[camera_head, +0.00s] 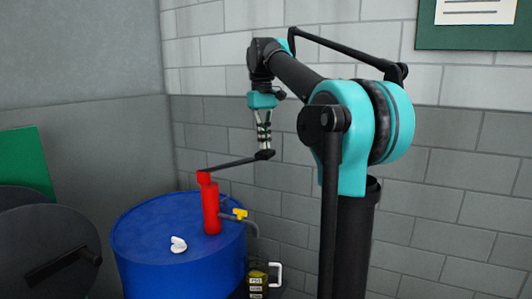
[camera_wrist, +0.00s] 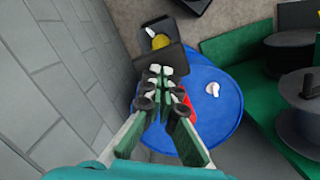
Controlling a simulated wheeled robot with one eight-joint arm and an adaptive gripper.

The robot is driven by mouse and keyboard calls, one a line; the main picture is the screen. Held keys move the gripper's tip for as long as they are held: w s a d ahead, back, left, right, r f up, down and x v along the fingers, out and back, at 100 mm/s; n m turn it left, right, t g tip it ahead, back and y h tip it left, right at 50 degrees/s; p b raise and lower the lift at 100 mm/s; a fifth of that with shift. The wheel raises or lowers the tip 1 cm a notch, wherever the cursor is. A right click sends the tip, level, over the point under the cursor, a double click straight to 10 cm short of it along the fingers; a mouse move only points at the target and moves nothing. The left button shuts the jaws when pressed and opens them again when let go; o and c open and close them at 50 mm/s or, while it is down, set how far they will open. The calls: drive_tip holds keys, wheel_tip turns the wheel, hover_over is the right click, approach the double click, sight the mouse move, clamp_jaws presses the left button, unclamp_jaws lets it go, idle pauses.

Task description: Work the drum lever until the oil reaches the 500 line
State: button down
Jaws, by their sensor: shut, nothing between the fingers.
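In the head view, a red pump (camera_head: 211,207) stands on the blue drum (camera_head: 150,250), its black lever (camera_head: 235,163) sloping up to the right to a dark end pad. My gripper (camera_head: 264,147) points down with its fingers shut and empty, at the pad, seemingly touching it. In the wrist view, the shut fingers (camera_wrist: 160,75) cover part of the pump, and a dark flat piece, probably the pad, lies beyond the tips. A jug (camera_head: 257,280) with dark number labels and a white handle stands at the bottom edge, partly cut off. Yellow oil (camera_wrist: 160,41) shows in the wrist view; its level is unreadable.
Dark round reels (camera_head: 45,245) and a green panel (camera_head: 25,160) are at the left. A grey block wall stands behind.

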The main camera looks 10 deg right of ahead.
sight(265, 151)
drive_tip(key=shift+f, duration=0.1)
drive_tip(key=shift+f, duration=1.85)
drive_tip(key=w, duration=0.1)
drive_tip(key=w+a+r, duration=0.1)
drive_tip(key=w, duration=0.1)
drive_tip(key=shift+r, duration=0.15)
wheel_tip(265, 151, up, 12)
drive_tip(key=w, duration=0.1)
drive_tip(key=shift+a, duration=0.3)
drive_tip(key=shift+f, duration=0.2)
idle(0.3)
drive_tip(key=s+f, duration=0.1)
drive_tip(key=s+d+f, duration=0.1)
drive_tip(key=s, duration=0.1)
drive_tip(key=shift+s+d, duration=0.15)
